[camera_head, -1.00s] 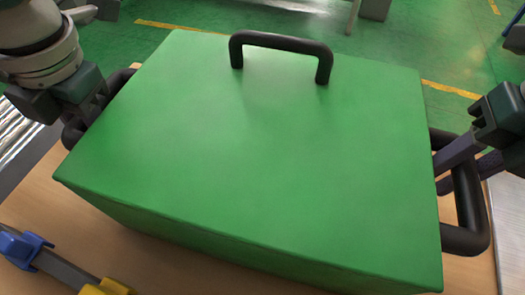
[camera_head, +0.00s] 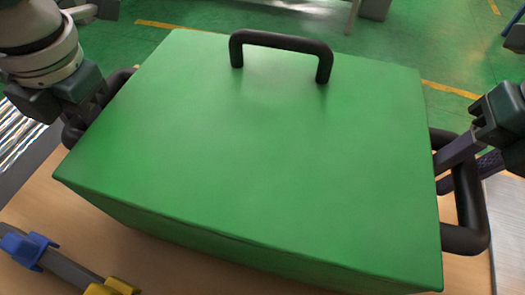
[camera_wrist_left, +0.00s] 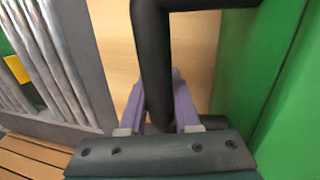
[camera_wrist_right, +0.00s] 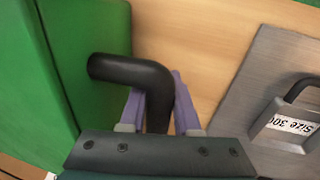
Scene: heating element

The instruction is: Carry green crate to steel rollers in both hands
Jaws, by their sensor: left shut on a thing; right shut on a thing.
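The green crate (camera_head: 260,150) fills the middle of the head view, lid up, with a black handle (camera_head: 280,42) on top. My left gripper (camera_wrist_left: 158,92) is shut on the crate's left black side handle (camera_wrist_left: 152,50). My right gripper (camera_wrist_right: 157,92) is shut on the right side handle (camera_wrist_right: 130,72), which also shows in the head view (camera_head: 468,205). The steel rollers (camera_head: 18,140) show at the left edge of the head view and at the left of the left wrist view (camera_wrist_left: 45,55). The crate's underside is hidden.
A wooden tabletop (camera_head: 75,215) lies below the crate. A bar with blue (camera_head: 25,248) and yellow (camera_head: 112,287) parts lies at the front left. A grey metal plate with a labelled handle (camera_wrist_right: 285,110) is to the right. Green floor (camera_head: 400,40) lies beyond.

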